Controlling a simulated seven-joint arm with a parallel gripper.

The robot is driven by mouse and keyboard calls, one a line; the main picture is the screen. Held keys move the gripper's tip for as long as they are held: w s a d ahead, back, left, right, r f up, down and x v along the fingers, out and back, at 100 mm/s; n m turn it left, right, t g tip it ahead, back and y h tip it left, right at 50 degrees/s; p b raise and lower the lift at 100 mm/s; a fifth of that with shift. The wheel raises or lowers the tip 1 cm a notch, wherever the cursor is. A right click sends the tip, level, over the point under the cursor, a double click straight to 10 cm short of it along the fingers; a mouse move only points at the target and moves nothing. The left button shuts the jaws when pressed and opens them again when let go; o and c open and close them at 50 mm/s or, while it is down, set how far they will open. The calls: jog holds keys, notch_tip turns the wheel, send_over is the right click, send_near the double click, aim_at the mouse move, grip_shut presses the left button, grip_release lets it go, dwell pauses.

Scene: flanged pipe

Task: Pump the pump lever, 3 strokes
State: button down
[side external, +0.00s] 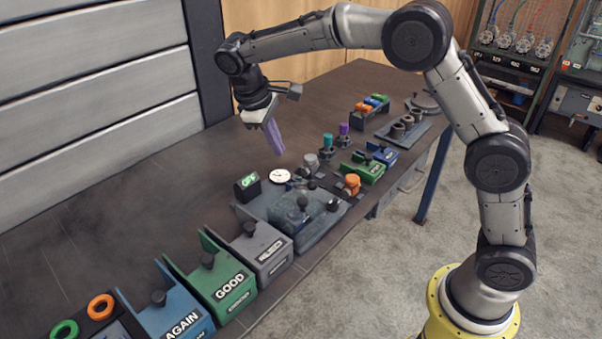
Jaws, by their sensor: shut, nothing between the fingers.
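My gripper (278,150), with purple fingers, points down above the table and is shut and empty. It hangs apart from the fixture below it, behind and above a round white gauge (280,175). A grey fixture block (300,222) sits near the table's front edge, with dark knobs and small fittings on it. The pump lever is not clear at this size; a dark knobbed part (303,201) on the block may be its handle, but I cannot tell. My gripper touches none of these.
A small green-lit display (247,182) stands left of the gauge. Labelled green (222,285), blue (172,312) and grey (262,252) bins line the front left. An orange-topped part (352,183) and other coloured parts stand right. The table's back left is clear.

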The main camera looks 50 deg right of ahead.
aim_at(310, 187)
jog(key=x, duration=0.3)
jog(key=s+x, duration=0.1)
jog(key=x, duration=0.2)
jog(key=s+x, duration=0.1)
jog(key=x, duration=0.2)
jog(key=shift+d, duration=0.45)
jog(key=shift+s+d+f, duration=0.25)
jog(key=shift+s+f, duration=0.1)
jog(key=shift+s+f+t, duration=0.55)
jog(key=shift+s+t, duration=0.2)
jog(key=shift+t, duration=0.35)
jog(key=shift+s+f, duration=0.6)
jog(key=shift+f, duration=0.25)
